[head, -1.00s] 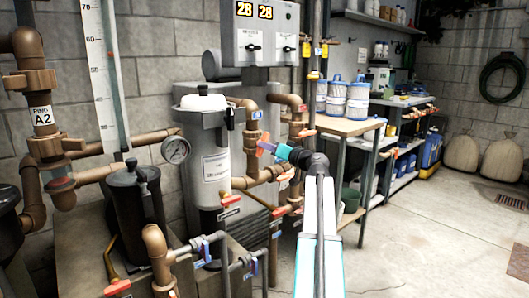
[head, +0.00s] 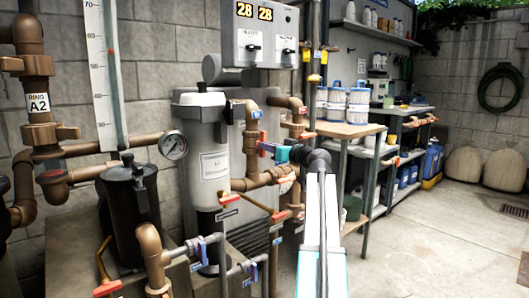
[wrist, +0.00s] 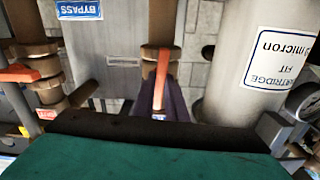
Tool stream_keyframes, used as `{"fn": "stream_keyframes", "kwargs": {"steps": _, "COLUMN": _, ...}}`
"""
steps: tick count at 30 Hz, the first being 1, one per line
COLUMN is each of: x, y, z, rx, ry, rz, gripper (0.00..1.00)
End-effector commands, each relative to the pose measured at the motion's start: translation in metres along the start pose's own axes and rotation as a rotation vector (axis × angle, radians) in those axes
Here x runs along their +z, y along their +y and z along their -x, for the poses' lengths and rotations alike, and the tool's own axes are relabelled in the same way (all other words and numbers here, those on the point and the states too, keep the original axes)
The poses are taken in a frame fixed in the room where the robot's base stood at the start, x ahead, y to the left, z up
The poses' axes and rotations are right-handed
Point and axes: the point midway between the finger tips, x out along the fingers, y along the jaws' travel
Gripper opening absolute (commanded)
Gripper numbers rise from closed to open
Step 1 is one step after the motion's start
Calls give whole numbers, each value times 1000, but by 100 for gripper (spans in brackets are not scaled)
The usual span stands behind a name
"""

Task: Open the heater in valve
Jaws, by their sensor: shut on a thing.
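My gripper (head: 268,148), with a teal body and purple fingers, is at the brown pipework right of the grey filter canister. In the wrist view my gripper (wrist: 164,100) has its purple fingers closed around an orange-red valve handle (wrist: 162,78). The handle lies along a brown pipe fitting (wrist: 155,52). I see no readable heater-in label on this valve, and its far side is hidden by the fingers.
The grey filter canister (head: 205,150) with a pressure gauge (head: 173,145) stands close left of my gripper. A BYPASS label (wrist: 80,9) shows upside down in the wrist view. A wooden-topped table (head: 345,130) stands to the right. The floor (head: 430,235) at right is clear.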

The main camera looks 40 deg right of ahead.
Motion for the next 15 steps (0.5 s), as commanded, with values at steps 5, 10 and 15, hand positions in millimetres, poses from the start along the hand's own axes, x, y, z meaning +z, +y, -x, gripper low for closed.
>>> {"fn": "stream_keyframes", "kwargs": {"steps": 5, "x": 0, "y": 2, "z": -2, "rx": 3, "ry": 8, "rz": 72, "gripper": 0}}
{"fn": "stream_keyframes", "kwargs": {"steps": 10, "x": -2, "y": 1, "z": -2, "rx": 3, "ry": 8, "rz": 133, "gripper": 0}}
{"fn": "stream_keyframes", "kwargs": {"steps": 15, "x": -4, "y": 0, "z": -1, "rx": 3, "ry": 7, "rz": 151, "gripper": 0}}
